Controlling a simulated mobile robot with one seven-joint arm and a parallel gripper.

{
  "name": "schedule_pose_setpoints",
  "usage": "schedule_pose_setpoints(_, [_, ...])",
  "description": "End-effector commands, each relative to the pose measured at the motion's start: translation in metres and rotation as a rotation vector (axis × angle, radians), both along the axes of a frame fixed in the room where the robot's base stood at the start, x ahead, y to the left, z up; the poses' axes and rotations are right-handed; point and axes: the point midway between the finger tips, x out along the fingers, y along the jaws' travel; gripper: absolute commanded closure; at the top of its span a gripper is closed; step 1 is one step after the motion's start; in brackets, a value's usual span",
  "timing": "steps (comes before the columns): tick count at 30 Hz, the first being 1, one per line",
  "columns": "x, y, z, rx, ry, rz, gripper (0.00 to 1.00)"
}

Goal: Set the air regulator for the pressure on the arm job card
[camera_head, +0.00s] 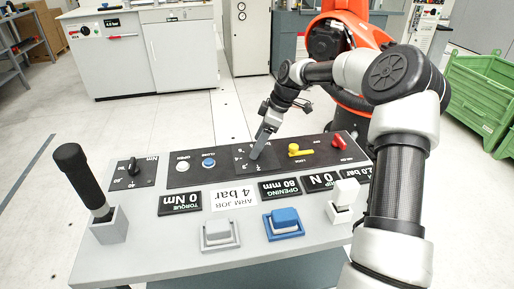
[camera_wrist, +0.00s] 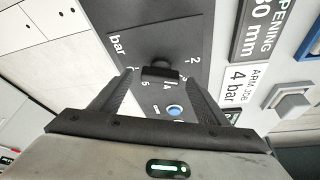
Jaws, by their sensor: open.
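The air regulator is a black knob (camera_wrist: 160,70) on a dark plate with a bar scale, in the middle of the console. Its pointer direction is not clear. My gripper (camera_wrist: 161,78) is open, with one finger on each side of the knob in the wrist view; I cannot tell whether they touch it. A display (camera_head: 361,171) reads 2.0 bar.
Near the knob are a blue button (camera_head: 208,162), a white button (camera_head: 183,166) and a yellow lever (camera_head: 300,151). A red switch (camera_head: 339,141) sits to the right. A black-handled lever (camera_head: 82,180) stands at left. Blue (camera_head: 285,218) and grey (camera_head: 219,232) rockers lie in front.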

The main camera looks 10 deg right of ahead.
Motion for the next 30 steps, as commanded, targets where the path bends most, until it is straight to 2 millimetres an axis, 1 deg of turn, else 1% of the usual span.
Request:
schedule_pose_setpoints(1, [0.0005,0.0022,-0.006,0.0,0.001,0.0,0.31])
schedule_pose_setpoints(4, [0.0014,0.0046,-0.0108,0.0,0.0,0.0,0.31])
schedule_pose_setpoints(13, [0.0019,0.0051,-0.0121,0.0,0.0,0.0,0.31])
schedule_pose_setpoints(14, [0.0018,0.0051,-0.012,0.0,0.0,0.0,0.35])
schedule_pose_setpoints(18, [0.0018,0.005,-0.0119,0.0,0.0,0.0,0.58])
schedule_pose_setpoints(21, [0.0018,0.0049,-0.0118,0.0,0.0,0.0,0.72])
schedule_pose_setpoints(30, [0.0012,0.0049,-0.0108,-0.001,-0.001,-0.039,0.72])
